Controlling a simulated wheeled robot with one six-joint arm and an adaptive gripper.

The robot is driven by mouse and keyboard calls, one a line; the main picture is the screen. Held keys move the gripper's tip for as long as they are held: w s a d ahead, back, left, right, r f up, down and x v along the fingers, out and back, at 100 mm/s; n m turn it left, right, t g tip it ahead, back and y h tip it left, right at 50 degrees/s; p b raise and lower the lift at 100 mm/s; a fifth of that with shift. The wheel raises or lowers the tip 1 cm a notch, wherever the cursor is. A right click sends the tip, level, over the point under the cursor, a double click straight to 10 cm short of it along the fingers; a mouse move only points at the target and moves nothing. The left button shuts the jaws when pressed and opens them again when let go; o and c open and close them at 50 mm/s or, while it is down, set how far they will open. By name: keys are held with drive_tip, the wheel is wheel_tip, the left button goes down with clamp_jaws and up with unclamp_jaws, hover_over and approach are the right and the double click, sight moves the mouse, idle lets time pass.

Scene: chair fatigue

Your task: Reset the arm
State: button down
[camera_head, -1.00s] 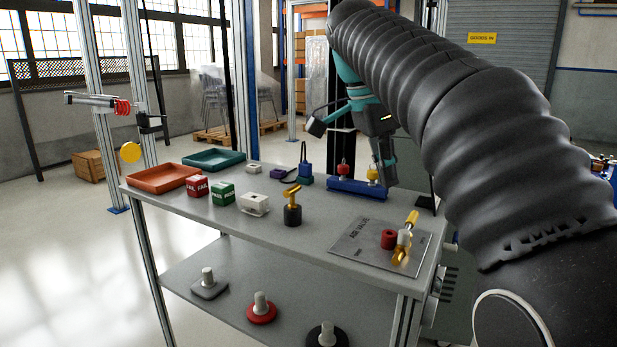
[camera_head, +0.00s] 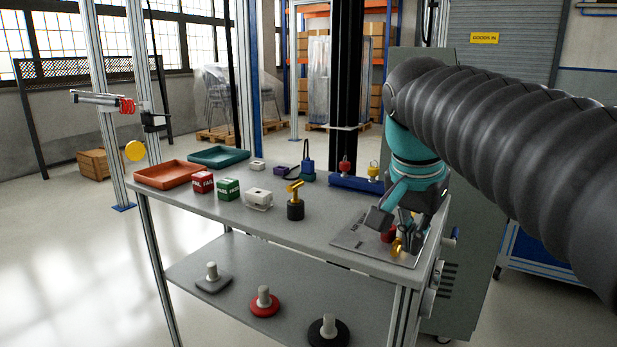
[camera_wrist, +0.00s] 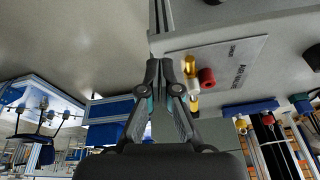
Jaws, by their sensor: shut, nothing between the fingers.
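My gripper (camera_head: 408,234) is at the right end of the bench top in the head view, its fingers pointing down over the grey air valve plate (camera_head: 352,236). In the wrist view my gripper (camera_wrist: 161,66) has its fingertips together, with nothing held. The plate (camera_wrist: 236,62) carries a red cylinder (camera_wrist: 207,77) and a yellow-and-white valve part (camera_wrist: 190,68) just beside the fingertips. In the head view my gripper partly hides the red cylinder (camera_head: 388,233) and the brass part (camera_head: 397,246). I cannot tell whether the fingers touch them.
The bench top (camera_head: 250,218) holds an orange tray (camera_head: 168,174), a teal tray (camera_head: 219,157), a red FAIL box (camera_head: 203,182), a green PASS box (camera_head: 228,189), a black-and-brass handle (camera_head: 295,205) and a blue rack (camera_head: 350,184). Several based posts stand on the lower shelf (camera_head: 235,292).

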drive_tip(key=s+f+n+t+y, duration=0.1)
drive_tip(key=s+f+n+t, duration=0.2)
drive_tip(key=s+f+n, duration=0.5)
drive_tip(key=s+f, duration=0.4)
drive_tip(key=f, duration=0.6)
drive_tip(key=shift+s+y, duration=0.15)
drive_tip(key=shift+y, duration=0.25)
